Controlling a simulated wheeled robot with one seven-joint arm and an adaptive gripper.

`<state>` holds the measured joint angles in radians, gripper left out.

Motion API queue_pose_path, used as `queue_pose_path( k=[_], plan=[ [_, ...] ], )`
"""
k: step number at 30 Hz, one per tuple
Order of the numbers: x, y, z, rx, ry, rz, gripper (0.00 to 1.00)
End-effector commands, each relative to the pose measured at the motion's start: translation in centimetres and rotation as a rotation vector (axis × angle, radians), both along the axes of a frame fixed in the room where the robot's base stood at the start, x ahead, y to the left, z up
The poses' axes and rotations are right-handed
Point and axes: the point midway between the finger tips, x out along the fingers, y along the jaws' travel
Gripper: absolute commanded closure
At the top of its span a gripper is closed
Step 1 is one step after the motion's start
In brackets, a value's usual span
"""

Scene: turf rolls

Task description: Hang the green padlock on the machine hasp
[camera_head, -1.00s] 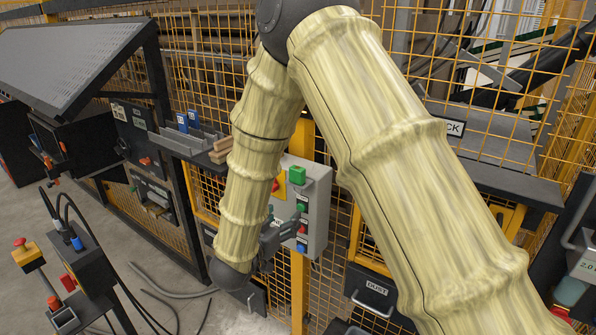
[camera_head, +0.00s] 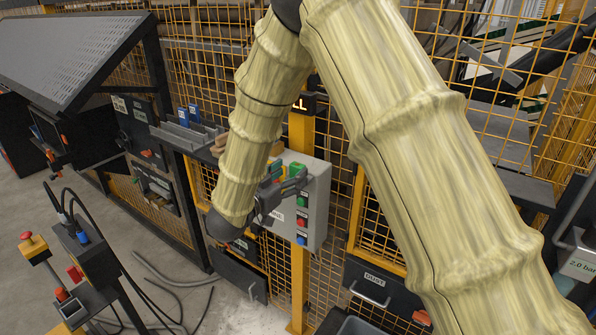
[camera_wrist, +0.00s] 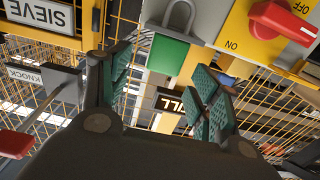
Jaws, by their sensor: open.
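The green padlock (camera_wrist: 170,52) with its grey shackle shows at the top middle of the wrist view, beside a yellow switch plate. In the head view the padlock (camera_head: 297,170) is at the top of the grey control box, partly behind my gripper. My gripper (camera_wrist: 163,78) is open and empty, its two green-padded fingers apart, with the padlock ahead of the gap between them. In the head view my gripper (camera_head: 284,183) is in front of the box's upper part. I cannot make out the machine hasp for certain.
The grey control box (camera_head: 318,205) has several coloured buttons. A red rotary switch (camera_wrist: 285,22) marked ON and OFF sits right of the padlock in the wrist view. Yellow mesh fencing stands behind. A DUST drawer (camera_head: 378,285) is at lower right, and a pedestal with cables is at lower left.

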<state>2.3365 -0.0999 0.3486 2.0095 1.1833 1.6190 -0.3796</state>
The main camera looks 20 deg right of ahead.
Motion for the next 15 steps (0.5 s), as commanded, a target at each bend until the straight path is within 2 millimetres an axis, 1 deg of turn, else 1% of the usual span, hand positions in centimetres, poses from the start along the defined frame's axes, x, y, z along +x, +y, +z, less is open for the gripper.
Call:
queue_pose_path(
  k=[8,12,15],
  plan=[
    [1.8,-1.7,0.0,0.000,0.001,-0.001,0.38],
    [2.9,-3.0,-0.1,0.001,0.001,-0.001,0.38],
    [3.3,-3.5,-0.4,0.000,0.001,0.001,0.38]
  ],
)
